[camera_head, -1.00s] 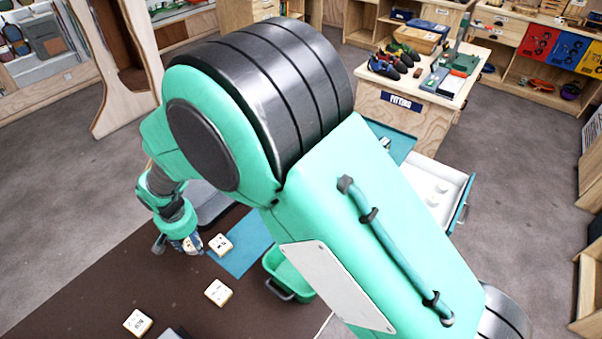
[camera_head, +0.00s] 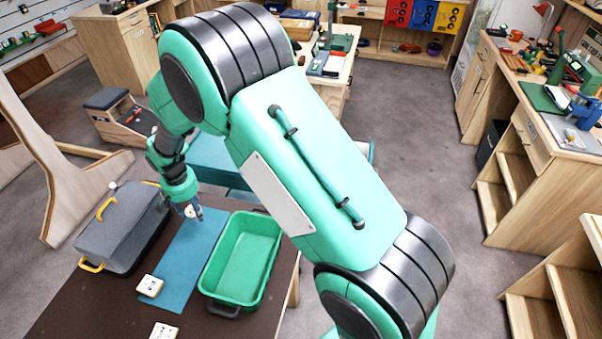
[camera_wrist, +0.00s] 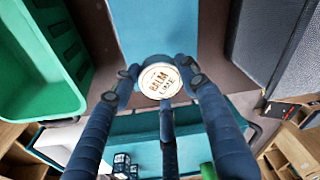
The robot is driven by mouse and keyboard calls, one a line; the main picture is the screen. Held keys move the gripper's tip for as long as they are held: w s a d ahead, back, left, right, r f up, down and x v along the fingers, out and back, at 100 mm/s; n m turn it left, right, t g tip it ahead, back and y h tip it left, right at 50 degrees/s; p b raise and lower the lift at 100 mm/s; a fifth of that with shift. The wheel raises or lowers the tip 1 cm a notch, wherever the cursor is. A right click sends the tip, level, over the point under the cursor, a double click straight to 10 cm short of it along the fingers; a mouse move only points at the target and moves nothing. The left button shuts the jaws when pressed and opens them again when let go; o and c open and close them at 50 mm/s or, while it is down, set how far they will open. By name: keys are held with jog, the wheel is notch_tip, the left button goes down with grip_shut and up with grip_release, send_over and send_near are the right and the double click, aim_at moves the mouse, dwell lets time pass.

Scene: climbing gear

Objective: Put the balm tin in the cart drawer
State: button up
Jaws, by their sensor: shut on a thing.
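The balm tin (camera_wrist: 158,81) is a small round tin with a white lid reading BALM, seen in the wrist view. My gripper (camera_wrist: 162,88) is shut on it, with its dark blue fingers around the tin. In the head view my gripper (camera_head: 190,208) holds the tin above the blue mat near the table's far edge. A teal cart (camera_head: 215,157) stands just beyond the table, partly hidden by my arm; its teal top also shows in the wrist view (camera_wrist: 140,128). A white, tray-like interior (camera_wrist: 58,143) beside it looks like the open drawer.
A green bin (camera_head: 243,262) stands right of the blue mat (camera_head: 185,265). A grey case with yellow handles (camera_head: 124,228) stands left. White labelled blocks (camera_head: 150,286) lie near the front. Wooden benches (camera_head: 560,165) line the right, with clear floor between.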

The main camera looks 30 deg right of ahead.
jog(key=d+m, duration=0.2)
jog(key=d, duration=1)
jog(key=w+d+m, duration=0.1)
jog(key=d+m, duration=0.1)
jog(key=d, duration=1.1)
jog(key=w+d+m, duration=0.1)
jog(key=d+m, duration=0.1)
jog(key=d, duration=1)
jog(key=shift+w+d+h+p, duration=0.15)
jog(key=shift+d+h+p, duration=0.15)
jog(key=shift+d+p, duration=0.1)
jog(key=s+d+m, duration=0.2)
jog(key=s+d, duration=0.2)
jog(key=d, duration=0.7)
jog(key=s+d+m, duration=0.2)
jog(key=s+d, duration=0.3)
jog(key=d, duration=0.7)
notch_tip(320, 180, down, 8)
jog(key=shift+a+r+g, duration=0.15)
jog(key=shift+g, duration=0.15)
jog(key=shift+f+b, duration=0.3)
jog(key=shift+f, duration=2.8)
